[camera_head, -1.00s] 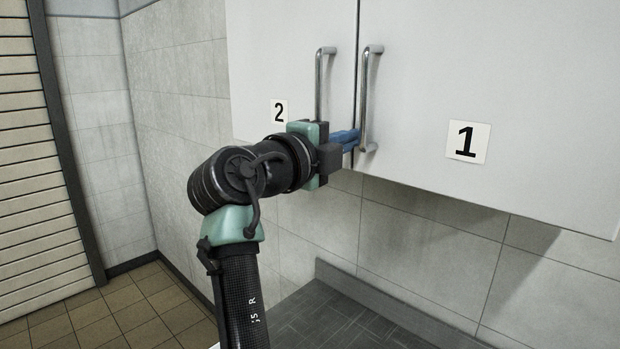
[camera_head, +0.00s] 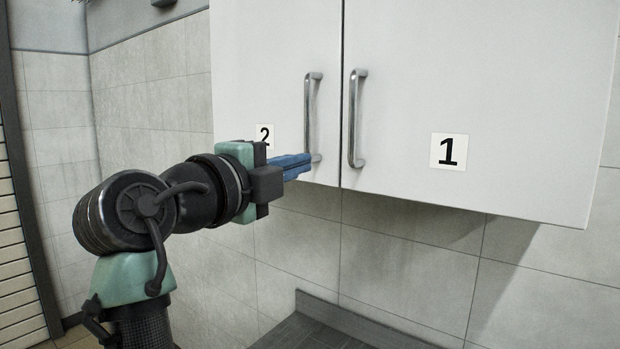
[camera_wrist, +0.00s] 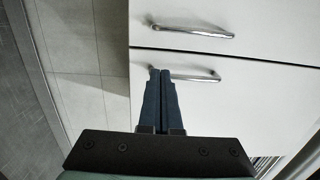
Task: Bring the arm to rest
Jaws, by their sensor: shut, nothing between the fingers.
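My gripper (camera_head: 306,162) has blue fingers that are closed together with nothing between them. In the head view its tips lie in front of the lower end of the left door's handle (camera_head: 309,110); I cannot tell whether they touch it. My arm is bent and reaches in from the lower left. In the wrist view my gripper (camera_wrist: 160,72) points toward the white cabinet doors, and its tips overlap one end of a handle (camera_wrist: 195,77).
A white wall cabinet has door 2 (camera_head: 240,70) and door 1 (camera_head: 520,90), both shut. Door 1's handle (camera_head: 354,115) is close to the right of my fingers. A dark counter (camera_head: 310,335) lies below. Tiled wall (camera_head: 150,85) is at the left.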

